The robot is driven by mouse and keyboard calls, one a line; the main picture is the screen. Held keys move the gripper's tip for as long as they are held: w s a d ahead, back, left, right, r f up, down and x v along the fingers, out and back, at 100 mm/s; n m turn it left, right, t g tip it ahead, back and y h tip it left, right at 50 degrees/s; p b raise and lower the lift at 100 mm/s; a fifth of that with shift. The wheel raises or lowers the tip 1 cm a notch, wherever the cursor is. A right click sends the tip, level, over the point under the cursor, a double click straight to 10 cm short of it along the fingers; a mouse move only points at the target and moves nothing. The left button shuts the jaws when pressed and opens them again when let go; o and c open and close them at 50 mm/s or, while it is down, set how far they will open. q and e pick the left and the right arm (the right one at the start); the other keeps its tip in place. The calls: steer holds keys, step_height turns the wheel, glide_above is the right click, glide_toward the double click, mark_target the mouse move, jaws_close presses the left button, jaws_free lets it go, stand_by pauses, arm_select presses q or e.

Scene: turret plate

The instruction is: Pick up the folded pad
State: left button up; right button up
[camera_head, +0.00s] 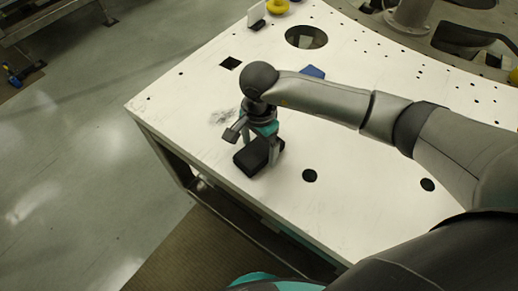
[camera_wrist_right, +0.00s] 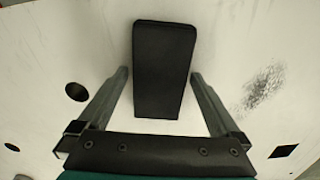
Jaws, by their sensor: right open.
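The folded pad is a black, block-like thing (camera_head: 252,158) on the white plate (camera_head: 350,170), near its front left edge in the head view. In the right wrist view the pad (camera_wrist_right: 163,72) lies ahead, its near end reaching between the fingers. My right gripper (camera_head: 256,142) is over the pad, pointing down. In the right wrist view the right gripper (camera_wrist_right: 160,75) is open, with a finger on each side of the pad and a gap on both sides. My left gripper is not in view.
The plate has round holes (camera_head: 309,175) and a square hole (camera_head: 229,63). A dark smudge (camera_head: 222,117) marks it near the pad. A blue item (camera_head: 312,71) lies behind my right arm. A yellow object (camera_head: 278,6) stands at the far edge. Open floor lies left.

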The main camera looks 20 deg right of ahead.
steer(key=shift+f, duration=0.15)
steer(key=c, duration=1.2)
